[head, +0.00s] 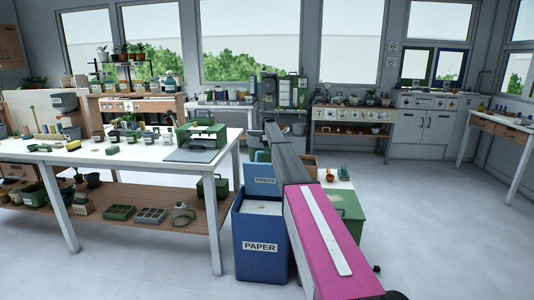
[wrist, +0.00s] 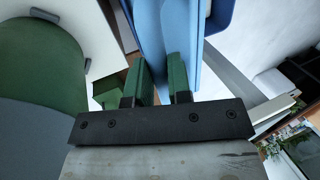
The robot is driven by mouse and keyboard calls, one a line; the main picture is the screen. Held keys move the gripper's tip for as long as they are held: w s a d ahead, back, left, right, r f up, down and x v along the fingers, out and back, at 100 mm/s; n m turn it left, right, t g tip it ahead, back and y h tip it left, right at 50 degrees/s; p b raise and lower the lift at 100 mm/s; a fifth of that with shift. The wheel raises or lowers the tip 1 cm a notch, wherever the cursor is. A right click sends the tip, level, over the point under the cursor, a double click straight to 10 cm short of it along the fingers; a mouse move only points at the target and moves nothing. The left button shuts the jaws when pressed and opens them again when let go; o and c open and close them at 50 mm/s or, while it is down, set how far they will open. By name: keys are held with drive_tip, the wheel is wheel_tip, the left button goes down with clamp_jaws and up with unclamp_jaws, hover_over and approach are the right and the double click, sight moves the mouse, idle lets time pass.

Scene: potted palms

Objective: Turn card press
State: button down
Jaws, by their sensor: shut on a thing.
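A blue panel labelled PRESS (head: 265,181) stands upright at the back of the blue bin labelled PAPER (head: 260,247), beside my arm in the head view. My gripper (wrist: 163,72) shows in the wrist view with green fingers on both sides of a light blue panel (wrist: 168,25), shut on it. I cannot tell whether this is the panel labelled PRESS. In the head view my arm hides the gripper. A green press-like device (head: 202,134) with a grey plate stands on the right end of the white table, apart from my arm.
The white table (head: 110,155) at left holds several small pots and boxes, with a wooden shelf (head: 145,215) below. A green cabinet (head: 346,212) stands close to the right of my arm. The grey floor (head: 440,220) at right is clear.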

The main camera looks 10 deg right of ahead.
drive_tip(key=shift+f, duration=0.3)
drive_tip(key=c, duration=1.1)
unclamp_jaws()
drive_tip(key=shift+o, duration=0.2)
drive_tip(key=shift+r, duration=0.2)
drive_tip(key=v, duration=1)
drive_tip(key=shift+r, duration=0.25)
drive_tip(key=shift+d, duration=0.1)
